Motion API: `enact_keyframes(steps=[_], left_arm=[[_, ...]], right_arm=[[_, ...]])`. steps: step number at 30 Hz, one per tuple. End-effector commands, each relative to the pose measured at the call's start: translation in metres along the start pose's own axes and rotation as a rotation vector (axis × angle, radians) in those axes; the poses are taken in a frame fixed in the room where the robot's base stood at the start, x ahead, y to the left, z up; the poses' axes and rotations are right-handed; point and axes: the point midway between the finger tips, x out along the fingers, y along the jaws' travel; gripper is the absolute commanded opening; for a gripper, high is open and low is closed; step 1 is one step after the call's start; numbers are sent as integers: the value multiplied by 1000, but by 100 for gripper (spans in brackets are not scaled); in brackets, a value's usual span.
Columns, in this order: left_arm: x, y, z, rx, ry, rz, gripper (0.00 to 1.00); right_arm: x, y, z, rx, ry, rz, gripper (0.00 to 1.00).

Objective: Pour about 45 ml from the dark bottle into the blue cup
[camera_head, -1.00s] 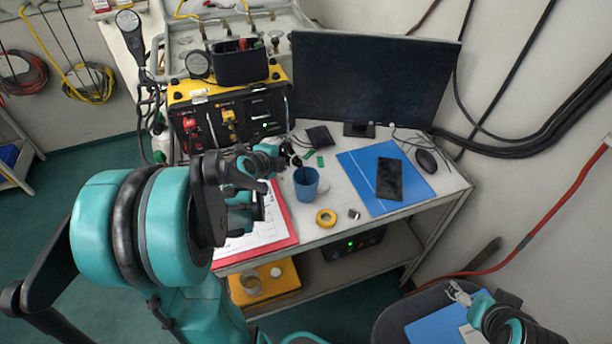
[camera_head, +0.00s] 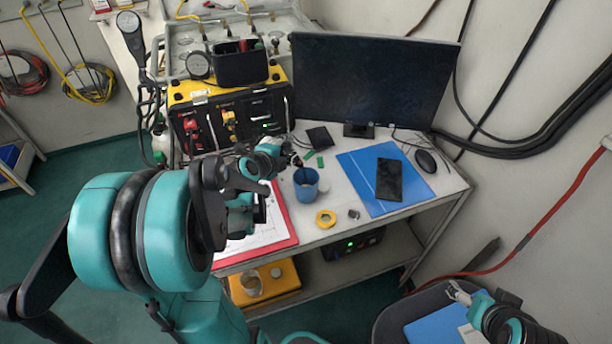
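The blue cup (camera_head: 306,186) stands upright on the white desk, right of the red-edged clipboard. My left gripper (camera_head: 294,158) is just behind and left of the cup's rim, above the desk. A small dark shape shows at its fingertips, by the rim; I cannot tell whether it is the dark bottle or part of the fingers. I cannot make out the dark bottle for certain anywhere else. My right gripper (camera_head: 457,291) is at the lower right, away from the desk, with no object visible in it; its finger opening is too small to judge.
A clipboard (camera_head: 287,238) with paper lies left of the cup. A yellow tape roll (camera_head: 326,218) and a small metallic piece (camera_head: 354,214) lie in front. A blue mat (camera_head: 362,165) bears a black phone-like slab (camera_head: 389,180). A monitor (camera_head: 370,80) and yellow panel box (camera_head: 185,97) stand behind.

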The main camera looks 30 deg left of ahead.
Motion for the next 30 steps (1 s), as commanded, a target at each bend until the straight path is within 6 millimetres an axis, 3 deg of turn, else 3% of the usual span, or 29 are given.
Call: enact_keyframes(steps=[15, 17, 18, 21, 30], left_arm=[[-1, -2, 0, 12, -8, -7, 0], [9, 12, 6, -53, 22, 23, 0], [-4, -8, 0, -128, 63, 59, 0], [-17, -21, -11, -305, 159, 145, 0], [-21, -20, -21, -445, 233, 212, 0]], right_arm=[[-1, 0, -1, 0, 0, 0, 77], [8, 0, 6, 0, 0, 0, 77], [-12, 0, -8, 0, 0, 0, 77], [-29, 0, -21, 0, 0, 0, 77], [-29, 0, -21, 0, 0, 0, 77]])
